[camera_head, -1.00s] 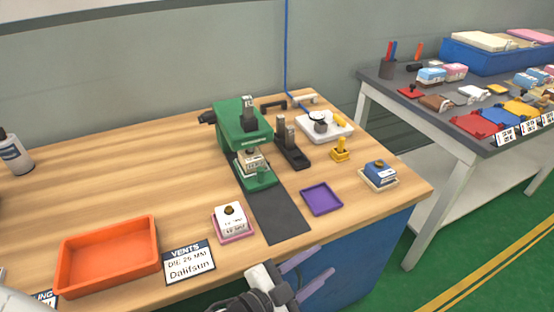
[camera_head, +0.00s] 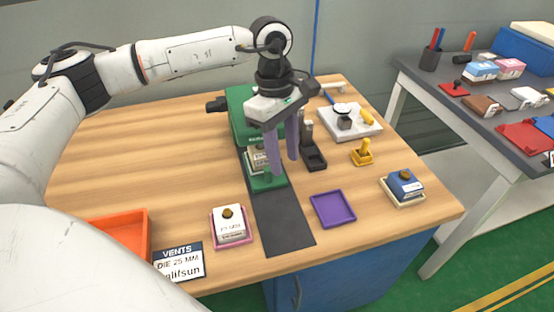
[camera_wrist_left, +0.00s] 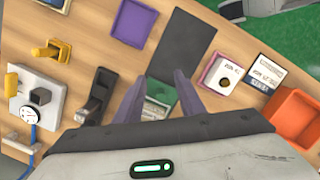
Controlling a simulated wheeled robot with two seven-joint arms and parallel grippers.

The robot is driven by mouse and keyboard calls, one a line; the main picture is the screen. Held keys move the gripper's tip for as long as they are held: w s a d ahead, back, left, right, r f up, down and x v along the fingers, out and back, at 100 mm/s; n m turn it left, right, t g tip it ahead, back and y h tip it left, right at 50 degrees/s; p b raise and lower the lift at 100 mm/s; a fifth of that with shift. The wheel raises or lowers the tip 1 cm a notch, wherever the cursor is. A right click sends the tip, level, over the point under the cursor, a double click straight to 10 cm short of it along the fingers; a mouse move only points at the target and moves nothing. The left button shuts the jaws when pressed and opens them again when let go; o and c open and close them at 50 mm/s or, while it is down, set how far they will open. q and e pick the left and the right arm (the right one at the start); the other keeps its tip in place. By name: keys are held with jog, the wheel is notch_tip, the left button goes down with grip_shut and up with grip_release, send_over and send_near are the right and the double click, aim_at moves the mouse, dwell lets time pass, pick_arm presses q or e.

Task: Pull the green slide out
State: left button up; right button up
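A green press (camera_head: 241,108) stands on the wooden table. Its green slide (camera_head: 270,184) sits low at its front, at the head of a dark grey strip, with a pale block (camera_head: 257,160) on it. My left gripper (camera_head: 284,166) hangs pointing down over the slide, its two purple fingers apart. It partly hides the press and slide in the head view. In the left wrist view the green slide (camera_wrist_left: 160,91) shows between the open fingers; I cannot tell whether they touch it. My right gripper is not in view.
The dark strip (camera_head: 283,222) before the slide is bare. Beside it are a purple tray (camera_head: 333,209) and a white block (camera_head: 229,225) on a pink tray. A black stand (camera_head: 312,155) is close right of the gripper. An orange tray (camera_head: 122,236) is at left.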

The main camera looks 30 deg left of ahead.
pick_arm(q)
notch_tip(320, 180, up, 2)
jog(key=y, duration=0.2)
send_over(268, 168)
jog(key=shift+f, duration=0.15)
notch_tip(268, 168, down, 10)
jog(key=shift+r+p, duration=0.15)
jog(key=shift+p, duration=0.35)
grip_shut()
